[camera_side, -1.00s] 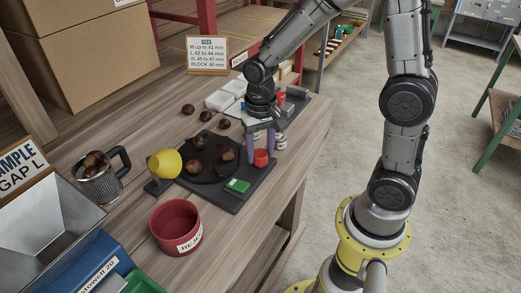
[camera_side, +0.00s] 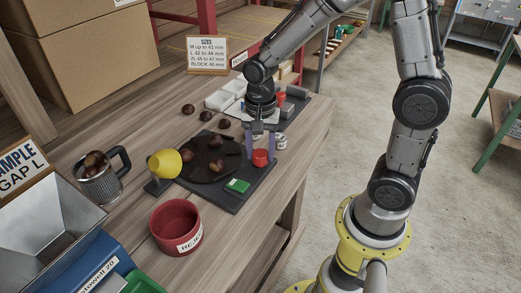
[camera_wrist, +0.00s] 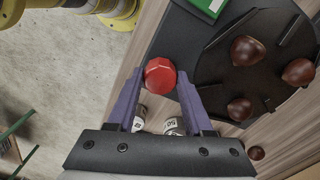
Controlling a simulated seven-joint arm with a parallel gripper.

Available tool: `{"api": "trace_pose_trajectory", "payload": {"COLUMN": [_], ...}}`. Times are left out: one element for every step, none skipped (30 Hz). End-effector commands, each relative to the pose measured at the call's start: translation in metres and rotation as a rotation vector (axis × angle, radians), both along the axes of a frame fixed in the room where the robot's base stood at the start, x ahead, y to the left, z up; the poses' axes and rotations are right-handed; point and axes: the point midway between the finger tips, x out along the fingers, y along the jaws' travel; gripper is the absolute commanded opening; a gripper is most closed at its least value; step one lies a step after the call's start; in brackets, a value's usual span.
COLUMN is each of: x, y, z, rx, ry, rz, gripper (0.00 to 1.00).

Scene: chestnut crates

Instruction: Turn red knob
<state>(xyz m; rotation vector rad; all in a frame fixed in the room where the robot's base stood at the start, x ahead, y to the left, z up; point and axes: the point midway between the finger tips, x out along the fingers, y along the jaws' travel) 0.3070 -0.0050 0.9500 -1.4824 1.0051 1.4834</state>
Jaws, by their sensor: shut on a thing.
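The red knob (camera_side: 260,158) stands on the near right end of a dark base plate (camera_side: 228,204). My gripper (camera_side: 260,152) points down over it, with its purple fingers on either side. In the wrist view my gripper (camera_wrist: 160,74) has its fingertips against opposite sides of the red faceted knob (camera_wrist: 160,78). It is shut on the knob. A round dark turntable (camera_side: 205,174) on the same base carries several chestnuts (camera_wrist: 248,50).
A red reject bowl (camera_side: 175,226) and a mug of chestnuts (camera_side: 100,182) stand left. Labelled cans (camera_wrist: 174,126) are close to my fingers. The table edge is to the right.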

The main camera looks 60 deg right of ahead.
Motion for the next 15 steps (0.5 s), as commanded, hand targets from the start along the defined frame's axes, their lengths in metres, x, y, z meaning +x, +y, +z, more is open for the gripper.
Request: {"api": "trace_pose_trajectory", "payload": {"x": [0.0008,0.0007,0.0009,0.0011,0.0011,0.0010,0.0008,0.0008,0.0009,0.0009,0.0009,0.0009,0.0009,0.0009,0.0008], "y": [-0.0004,-0.0005,-0.0005,-0.0005,-0.0005,-0.0006,-0.0006,-0.0006,-0.0006,-0.0006,-0.0006,-0.0006,-0.0007,-0.0007,-0.0007], "z": [0.0008,0.0006,0.0006,0.0008,0.0009,0.0008,0.0007,0.0008,0.0008,0.0007,0.0006,0.0007,0.0009,0.0010,0.0009], "rx": [-0.001,-0.001,-0.001,0.000,-0.001,0.000,-0.001,-0.001,-0.001,-0.001,-0.001,-0.001,-0.001,-0.001,-0.001], "ry": [-0.004,-0.003,-0.003,-0.004,-0.005,-0.004,-0.003,-0.003,-0.003,-0.003,-0.003,-0.003,-0.003,-0.004,-0.003], "rz": [-0.045,-0.073,-0.111,-0.140,-0.168,-0.206,-0.235,-0.263,-0.301,-0.329,-0.358,-0.394,-0.422,-0.449,-0.483], "gripper": [0.00,0.00,0.00,0.00,0.00,0.00,0.00,0.00,0.00,0.00,0.00,0.00,0.00,0.00,0.00]}}
